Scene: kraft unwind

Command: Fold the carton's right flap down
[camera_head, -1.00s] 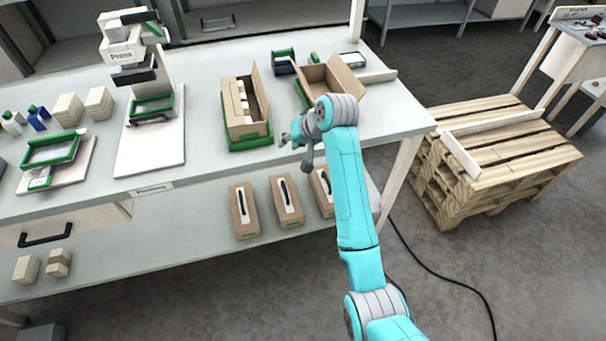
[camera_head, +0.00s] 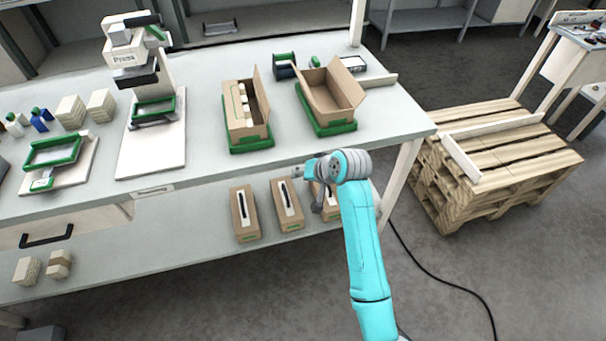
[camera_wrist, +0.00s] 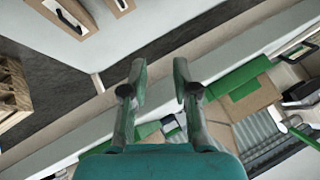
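Two brown cartons stand on green trays on the bench. The left carton (camera_head: 247,132) holds a row of pale items, and its right flap (camera_head: 263,92) stands up. The right carton (camera_head: 328,113) is open at the top, its inside looks empty, and its right flap (camera_head: 347,82) stands up, leaning outward. My gripper (camera_head: 302,178) is in front of the bench edge, below and apart from the cartons. In the wrist view its two fingers (camera_wrist: 160,74) are apart with nothing between them. Part of a carton (camera_wrist: 246,100) and its green tray (camera_wrist: 236,78) show there at right.
Several small cartons (camera_head: 287,205) stand on the lower shelf near my gripper. A press (camera_head: 150,110) stands left on the bench. A pallet stack (camera_head: 500,160) stands at right.

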